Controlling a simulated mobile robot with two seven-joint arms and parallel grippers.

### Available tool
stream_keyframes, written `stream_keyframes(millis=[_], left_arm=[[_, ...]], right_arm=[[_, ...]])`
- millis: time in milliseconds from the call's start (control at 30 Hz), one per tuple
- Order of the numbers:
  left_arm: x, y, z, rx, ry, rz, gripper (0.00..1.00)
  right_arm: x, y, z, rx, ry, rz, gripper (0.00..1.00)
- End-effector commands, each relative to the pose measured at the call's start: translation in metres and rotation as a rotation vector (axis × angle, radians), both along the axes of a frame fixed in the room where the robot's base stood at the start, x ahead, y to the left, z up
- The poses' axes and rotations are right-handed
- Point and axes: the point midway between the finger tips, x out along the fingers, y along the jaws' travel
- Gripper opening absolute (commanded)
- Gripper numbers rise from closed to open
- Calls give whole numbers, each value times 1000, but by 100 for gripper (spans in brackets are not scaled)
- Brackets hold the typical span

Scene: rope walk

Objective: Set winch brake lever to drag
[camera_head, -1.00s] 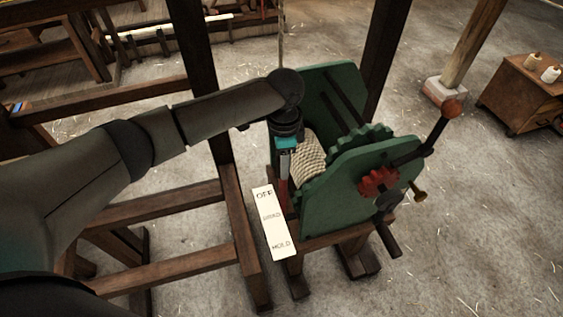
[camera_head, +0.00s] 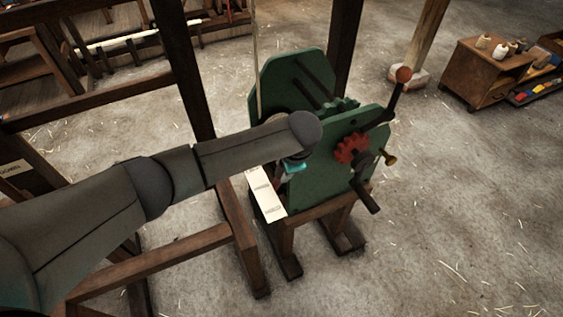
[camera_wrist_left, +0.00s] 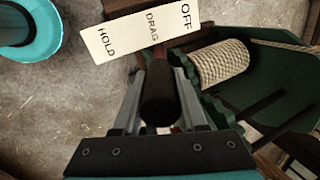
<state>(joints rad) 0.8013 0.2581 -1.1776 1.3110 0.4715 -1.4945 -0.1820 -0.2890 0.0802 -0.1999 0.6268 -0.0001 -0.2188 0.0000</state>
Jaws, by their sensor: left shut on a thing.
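The green winch (camera_head: 330,165) stands on a wooden frame, with a white label plate (camera_head: 265,193) beside it. In the left wrist view the plate (camera_wrist_left: 118,36) reads OFF, DRAG and HOLD. My left gripper (camera_wrist_left: 160,76) is shut on the dark grip of the brake lever (camera_wrist_left: 158,98), its fingers on either side. Seen from the wrist, the lever lies below the word DRAG; its exact setting I cannot tell. In the head view my left wrist hides the lever and most of the gripper (camera_head: 293,165). My right gripper is not in view.
A rope drum (camera_wrist_left: 222,63) sits inside the winch. A red gear (camera_head: 351,149), a red-knobbed handle (camera_head: 403,75) and a crank are on its near side. Wooden beams (camera_head: 180,75) stand behind and left. A wooden cabinet (camera_head: 492,70) stands back right; open floor lies front right.

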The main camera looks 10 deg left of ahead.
Motion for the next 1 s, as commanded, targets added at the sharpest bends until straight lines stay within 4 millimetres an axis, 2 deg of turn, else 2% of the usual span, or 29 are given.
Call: stream_keyframes(millis=[133, 167, 400, 767, 867, 1000], left_arm=[[0, -1, -1, -3, 1, -1, 0], [0, -1, -1, -3, 1, -1, 43], [0, -1, 0, -3, 1, -1, 70], [0, -1, 4, -3, 0, -1, 72], [-2, -4, 12, -6, -1, -2, 72], [-9, -8, 34, -5, -2, -4, 72]], right_arm=[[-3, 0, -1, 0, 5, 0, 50], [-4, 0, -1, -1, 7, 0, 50], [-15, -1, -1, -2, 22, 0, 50], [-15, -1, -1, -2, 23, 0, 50], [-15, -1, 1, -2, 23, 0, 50], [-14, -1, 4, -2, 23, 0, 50]])
